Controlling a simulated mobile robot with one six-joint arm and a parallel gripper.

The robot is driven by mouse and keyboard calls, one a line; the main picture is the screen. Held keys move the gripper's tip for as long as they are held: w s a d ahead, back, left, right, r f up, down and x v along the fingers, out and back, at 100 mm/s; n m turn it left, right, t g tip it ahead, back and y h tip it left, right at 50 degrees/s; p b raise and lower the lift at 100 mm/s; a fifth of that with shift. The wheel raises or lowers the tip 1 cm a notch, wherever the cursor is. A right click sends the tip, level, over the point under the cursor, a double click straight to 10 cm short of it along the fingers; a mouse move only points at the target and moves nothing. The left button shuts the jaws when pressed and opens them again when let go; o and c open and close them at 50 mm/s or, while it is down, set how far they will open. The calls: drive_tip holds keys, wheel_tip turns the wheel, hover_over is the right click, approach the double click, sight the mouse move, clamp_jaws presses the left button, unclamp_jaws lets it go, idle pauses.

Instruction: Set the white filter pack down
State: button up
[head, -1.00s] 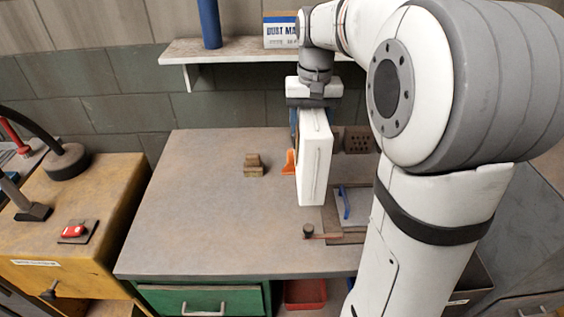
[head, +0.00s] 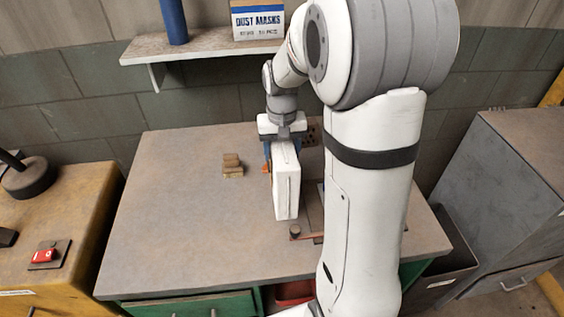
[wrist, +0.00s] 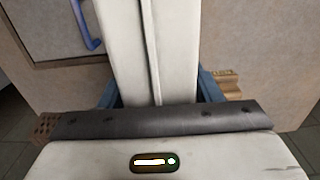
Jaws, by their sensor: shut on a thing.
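The white filter pack (head: 286,185) is a thick upright white slab in the head view, over the grey-brown workbench top (head: 180,190). My gripper (head: 281,143) is shut on its upper end, with blue fingers on either side. In the wrist view the pack (wrist: 156,50) runs away from the gripper (wrist: 160,95), between the two blue fingers. I cannot tell whether its lower end touches the bench.
Small tan wooden blocks (head: 232,165) sit on the bench left of the pack. A perforated brick (head: 310,134) stands behind it. A board with a blue handle (wrist: 85,25) lies beside the pack. The bench's left part is clear. A shelf (head: 200,46) hangs above.

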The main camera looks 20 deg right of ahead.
drive_tip(key=shift+s+f, duration=0.1)
drive_tip(key=shift+f, duration=2.25)
drive_tip(key=shift+f, duration=0.2)
drive_tip(key=o, duration=1.3)
drive_tip(key=shift+o, duration=0.2)
